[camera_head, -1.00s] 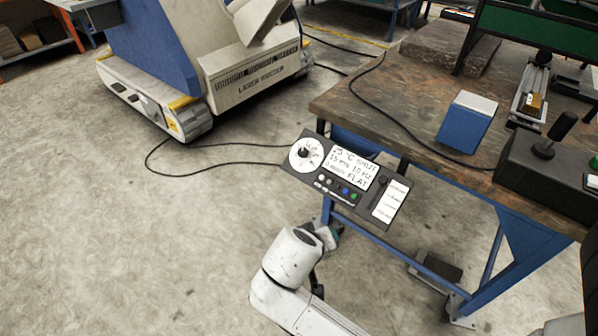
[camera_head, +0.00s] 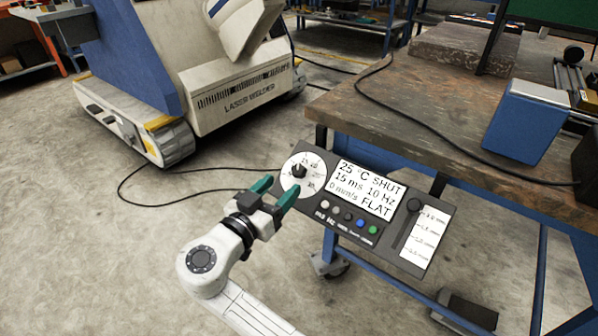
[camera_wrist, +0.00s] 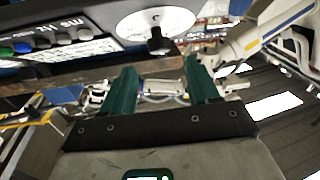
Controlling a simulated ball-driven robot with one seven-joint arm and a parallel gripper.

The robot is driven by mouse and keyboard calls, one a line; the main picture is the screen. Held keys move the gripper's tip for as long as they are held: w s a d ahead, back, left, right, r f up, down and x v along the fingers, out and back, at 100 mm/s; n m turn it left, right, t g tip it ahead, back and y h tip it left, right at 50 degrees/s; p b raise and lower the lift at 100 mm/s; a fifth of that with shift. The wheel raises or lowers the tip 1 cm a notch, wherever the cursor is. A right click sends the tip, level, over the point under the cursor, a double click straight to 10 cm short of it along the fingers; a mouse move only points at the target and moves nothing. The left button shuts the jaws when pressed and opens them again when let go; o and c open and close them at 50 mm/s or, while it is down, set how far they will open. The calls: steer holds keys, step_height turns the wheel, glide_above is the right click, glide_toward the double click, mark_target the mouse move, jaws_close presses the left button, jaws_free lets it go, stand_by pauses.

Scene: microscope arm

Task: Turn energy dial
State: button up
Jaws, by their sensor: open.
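The energy dial is a round white scale with a black knob (camera_head: 299,171) at the left end of a dark control panel (camera_head: 325,226). The knob also shows at the top of the wrist view (camera_wrist: 159,42), beyond my fingertips. My gripper (camera_head: 275,189) has green fingers and is open and empty, just left of and below the dial. In the wrist view the two fingers (camera_wrist: 160,75) stand apart, with the knob between their lines but not in their grasp. Exact contact with the panel cannot be told.
The panel has a display (camera_head: 365,190), several coloured buttons and a slider (camera_head: 413,207) on the right. A wooden-topped workbench (camera_head: 420,100) stands behind it. A laser welder (camera_head: 240,85) stands at the back left. A cable lies on the otherwise clear floor at left.

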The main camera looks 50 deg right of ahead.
mark_target(298, 171)
steer(key=d, duration=0.5)
steer(key=w+d+b, duration=0.1)
steer(key=d, duration=0.2)
steer(key=shift+c, duration=0.4)
steer(key=c, duration=0.9)
steer(key=shift+n+t, duration=0.3)
steer(key=n+t+y+p, duration=0.1)
steer(key=n+t+p, duration=0.1)
steer(key=n, duration=0.1)
steer(key=n+t+y+p, duration=0.1)
steer(key=n+t+p, duration=0.1)
steer(key=n+t, duration=0.1)
steer(key=shift+r+y, duration=0.2)
steer(key=shift+y, duration=0.2)
steer(key=n+t+y+p, duration=0.2)
steer(key=n+p, duration=0.1)
steer(key=shift+a+n, duration=0.1)
steer(key=shift+n, duration=0.2)
steer(key=shift+f+n+t+y+p, duration=0.1)
steer(key=shift+n+t+y+p, duration=0.3)
steer(key=shift+n+y+p, duration=0.35)
steer(key=shift+f, duration=0.1)
